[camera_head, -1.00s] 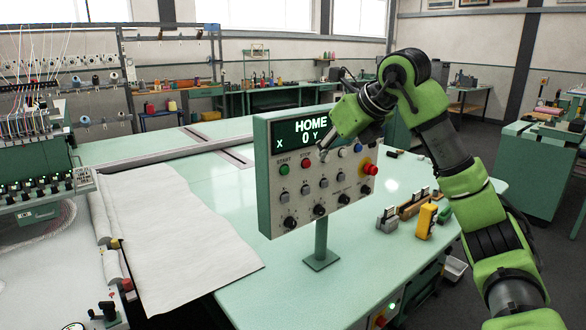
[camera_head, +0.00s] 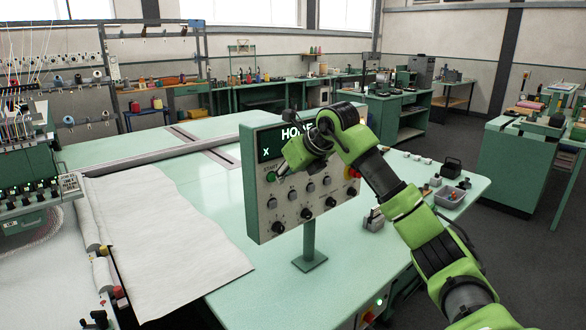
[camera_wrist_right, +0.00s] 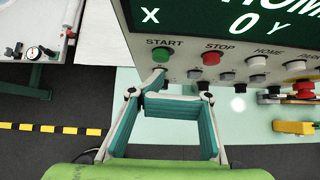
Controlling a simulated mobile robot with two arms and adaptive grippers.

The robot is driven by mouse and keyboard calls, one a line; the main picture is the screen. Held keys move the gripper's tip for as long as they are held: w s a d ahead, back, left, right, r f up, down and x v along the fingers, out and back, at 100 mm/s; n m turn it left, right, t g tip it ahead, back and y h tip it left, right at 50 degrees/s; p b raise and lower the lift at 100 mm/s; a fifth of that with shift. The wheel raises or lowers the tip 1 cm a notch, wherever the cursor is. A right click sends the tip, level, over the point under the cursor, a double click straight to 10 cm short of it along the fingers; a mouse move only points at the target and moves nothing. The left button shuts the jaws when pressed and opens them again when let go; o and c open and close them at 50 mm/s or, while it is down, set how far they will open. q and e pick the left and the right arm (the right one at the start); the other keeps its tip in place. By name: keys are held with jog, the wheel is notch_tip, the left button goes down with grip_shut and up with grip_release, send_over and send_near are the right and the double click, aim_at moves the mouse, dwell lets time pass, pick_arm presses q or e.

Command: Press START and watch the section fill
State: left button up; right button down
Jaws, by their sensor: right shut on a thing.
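The green START button (camera_head: 271,178) sits at the upper left of the grey control panel (camera_head: 262,224), which stands on a post. In the right wrist view the START button (camera_wrist_right: 160,54) looks unpressed, though its depth is hard to judge. My right gripper (camera_head: 284,166) is in front of the panel's upper left. The display (camera_wrist_right: 210,20) shows X 0 Y. My left gripper is out of view.
The red STOP button (camera_wrist_right: 211,58) is right of START. The threaded tufting head (camera_head: 25,160) stands at the left. Small parts and a grey bin (camera_head: 449,197) are on the table's right side. A yellow and black floor strip (camera_wrist_right: 50,128) shows below.

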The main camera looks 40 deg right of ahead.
jog(key=shift+w+a, duration=0.1)
jog(key=shift+w, duration=0.55)
